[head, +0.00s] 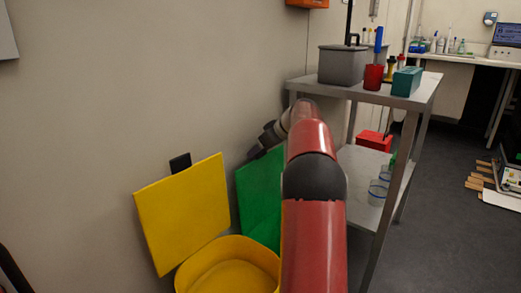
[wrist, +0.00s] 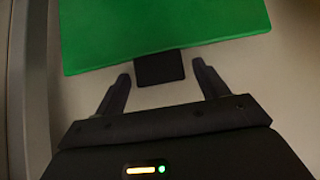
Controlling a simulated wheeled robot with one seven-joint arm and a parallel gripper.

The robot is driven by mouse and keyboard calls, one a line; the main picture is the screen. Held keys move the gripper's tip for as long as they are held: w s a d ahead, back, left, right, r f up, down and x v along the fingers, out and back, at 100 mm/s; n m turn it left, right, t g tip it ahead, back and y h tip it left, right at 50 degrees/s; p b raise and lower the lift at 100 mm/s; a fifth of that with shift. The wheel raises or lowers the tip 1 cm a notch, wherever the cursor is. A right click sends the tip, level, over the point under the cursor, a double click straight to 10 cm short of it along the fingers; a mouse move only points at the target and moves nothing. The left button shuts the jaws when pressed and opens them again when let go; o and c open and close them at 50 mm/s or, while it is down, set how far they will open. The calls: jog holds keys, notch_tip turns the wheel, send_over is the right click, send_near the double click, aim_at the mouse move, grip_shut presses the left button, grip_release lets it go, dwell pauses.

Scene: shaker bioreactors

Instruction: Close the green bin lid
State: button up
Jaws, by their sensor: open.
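The green bin lid (head: 260,195) stands raised near the wall in the head view, partly hidden by my arm. It also fills the top of the wrist view (wrist: 165,25), with a black tab (wrist: 160,66) on its near edge. My gripper (wrist: 161,76) is open and empty. The tab appears between its two fingertips, with a gap on each side; I cannot tell the exact depth. In the head view my gripper (head: 254,153) is at the lid's top edge. The green bin's body is hidden behind my arm.
A yellow bin (head: 190,278) with its yellow lid (head: 183,213) raised stands left of the green one. A metal cart (head: 425,90) is on the right, carrying a grey box (head: 340,66), a red cup (head: 373,78) and a teal box (head: 406,82). The wall is close behind the lids.

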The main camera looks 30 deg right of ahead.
jog(key=shift+w+a+f, duration=0.1)
jog(key=shift+w+f, duration=0.15)
jog(key=c, duration=1.4)
